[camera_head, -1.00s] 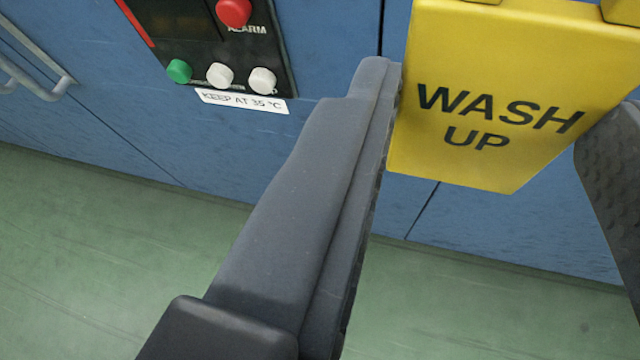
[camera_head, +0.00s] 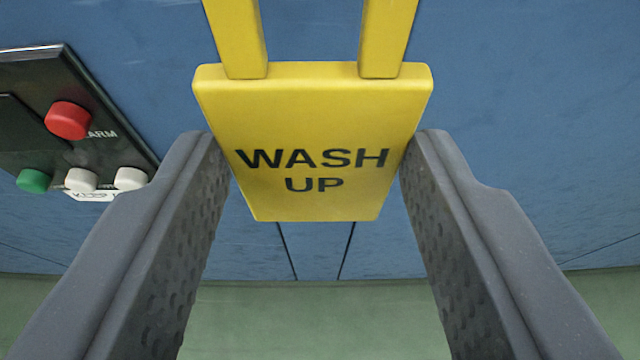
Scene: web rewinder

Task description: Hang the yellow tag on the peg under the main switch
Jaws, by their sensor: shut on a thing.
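The yellow tag (camera_head: 312,120) reads "WASH UP" and is in the middle of the head view. Two yellow straps rise from its top edge and run out of the top of the picture. My gripper (camera_head: 308,165) is shut on the tag, one grey finger against each side edge. The tag hangs in front of a blue panel front, its face toward me. The peg and the main switch are not in view. The upper end of the straps is cut off by the picture edge.
A black control panel (camera_head: 28,75) is at the left on the blue cabinet wall (camera_head: 520,120). It has a red alarm button (camera_head: 68,120), a green button (camera_head: 34,180) and two white buttons. Green floor (camera_head: 310,320) shows below. The wall right of the tag is bare.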

